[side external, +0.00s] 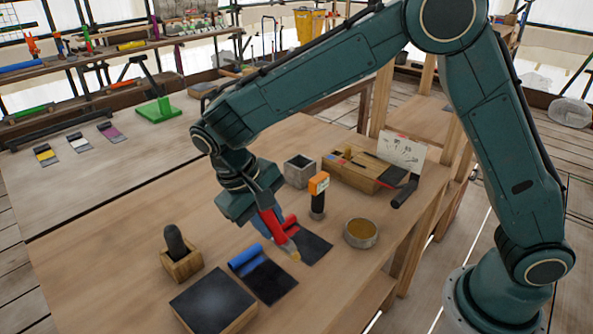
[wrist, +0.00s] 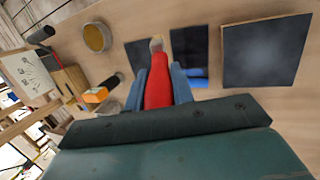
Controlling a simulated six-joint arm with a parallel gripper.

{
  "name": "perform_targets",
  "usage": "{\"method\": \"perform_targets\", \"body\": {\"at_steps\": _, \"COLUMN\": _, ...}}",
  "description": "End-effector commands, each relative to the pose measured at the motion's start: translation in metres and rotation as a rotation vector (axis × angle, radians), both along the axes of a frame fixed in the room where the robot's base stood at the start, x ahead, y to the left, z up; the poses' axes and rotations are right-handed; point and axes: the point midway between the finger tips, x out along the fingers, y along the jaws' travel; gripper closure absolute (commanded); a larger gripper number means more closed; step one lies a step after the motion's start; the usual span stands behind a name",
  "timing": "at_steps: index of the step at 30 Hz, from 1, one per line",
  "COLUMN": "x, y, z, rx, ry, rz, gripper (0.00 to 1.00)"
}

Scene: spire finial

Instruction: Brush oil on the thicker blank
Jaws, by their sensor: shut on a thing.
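My gripper (side external: 268,218) is shut on a brush with a red handle (side external: 279,234), which also shows in the wrist view (wrist: 158,88). The brush points down, its pale tip (wrist: 156,43) in view between two dark sheets; whether it touches anything is unclear. One sheet (side external: 314,247) has a red end (side external: 290,222), partly behind the brush. The other sheet (side external: 272,283) has a blue end (side external: 245,258), which also shows in the wrist view (wrist: 197,73). I cannot tell which is thicker. A round bowl of amber liquid (side external: 361,233) stands to the right.
A dark-topped square block (side external: 213,303) lies at the front. A wooden holder with a dark knob (side external: 181,263) is at left. An orange-topped tool (side external: 318,190), a grey square cup (side external: 299,171) and a wooden box (side external: 350,172) stand behind. Bare table lies at left.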

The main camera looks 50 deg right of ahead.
Motion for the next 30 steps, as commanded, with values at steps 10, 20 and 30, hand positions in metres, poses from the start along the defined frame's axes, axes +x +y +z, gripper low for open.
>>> {"method": "perform_targets", "body": {"at_steps": 10, "x": 0.0, "y": 0.0, "z": -0.032, "rx": -0.001, "ry": 0.002, "rz": 0.0, "gripper": 0.99}}
{"method": "perform_targets", "body": {"at_steps": 20, "x": 0.001, "y": 0.011, "z": -0.057, "rx": 0.001, "ry": -0.002, "rz": 0.001, "gripper": 0.99}}
{"method": "perform_targets", "body": {"at_steps": 30, "x": 0.003, "y": 0.041, "z": -0.058, "rx": 0.0, "ry": 0.0, "rz": 0.002, "gripper": 0.99}}
